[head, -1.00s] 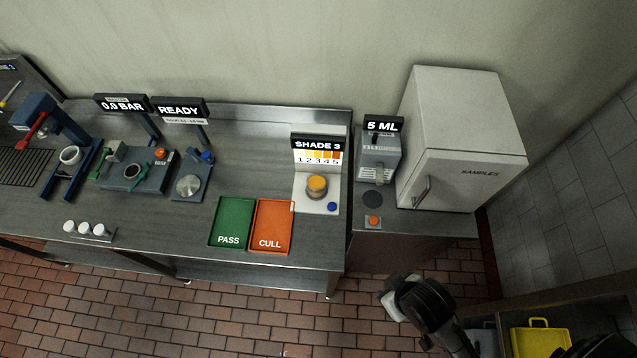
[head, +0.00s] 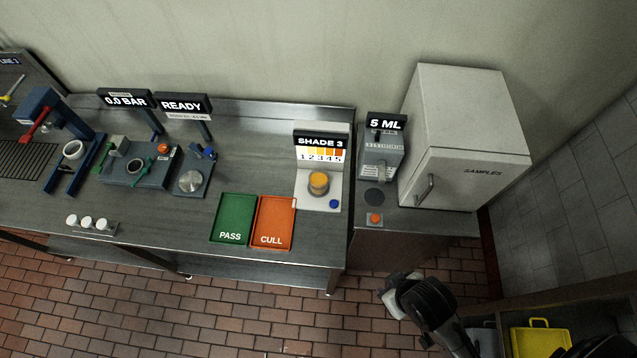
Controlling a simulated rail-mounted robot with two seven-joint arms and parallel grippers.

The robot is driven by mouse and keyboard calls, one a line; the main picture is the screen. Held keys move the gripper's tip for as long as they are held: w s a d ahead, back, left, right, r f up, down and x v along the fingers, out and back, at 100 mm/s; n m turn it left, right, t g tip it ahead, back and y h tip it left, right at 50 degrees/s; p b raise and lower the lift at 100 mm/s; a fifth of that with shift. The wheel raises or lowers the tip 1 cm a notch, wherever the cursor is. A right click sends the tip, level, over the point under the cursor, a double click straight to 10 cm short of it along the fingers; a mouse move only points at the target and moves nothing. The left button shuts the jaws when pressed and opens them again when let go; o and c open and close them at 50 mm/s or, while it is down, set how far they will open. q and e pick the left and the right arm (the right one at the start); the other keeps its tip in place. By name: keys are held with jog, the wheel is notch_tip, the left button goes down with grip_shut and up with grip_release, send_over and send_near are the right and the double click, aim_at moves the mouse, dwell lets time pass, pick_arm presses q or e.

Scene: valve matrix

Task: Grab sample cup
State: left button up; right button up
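A cup with yellow-orange contents (head: 318,183) stands on the white shade station below the "SHADE 3" sign (head: 320,142). Several small white cups (head: 87,222) sit in a row on a holder at the bench's front left. I cannot tell which of these is the sample cup. My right gripper (head: 388,296) is low in the picture, in front of the bench over the brick floor, apart from all cups. Its pale end is small and partly hidden by the dark wrist, so its opening does not show. My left gripper is out of view.
Green PASS (head: 233,237) and orange CULL (head: 273,240) trays lie at the bench's front edge. The 5 ML dispenser (head: 380,160) stands beside the white SAMPLES fridge (head: 470,180), which is shut. A yellow tray (head: 540,340) is on a shelf at lower right.

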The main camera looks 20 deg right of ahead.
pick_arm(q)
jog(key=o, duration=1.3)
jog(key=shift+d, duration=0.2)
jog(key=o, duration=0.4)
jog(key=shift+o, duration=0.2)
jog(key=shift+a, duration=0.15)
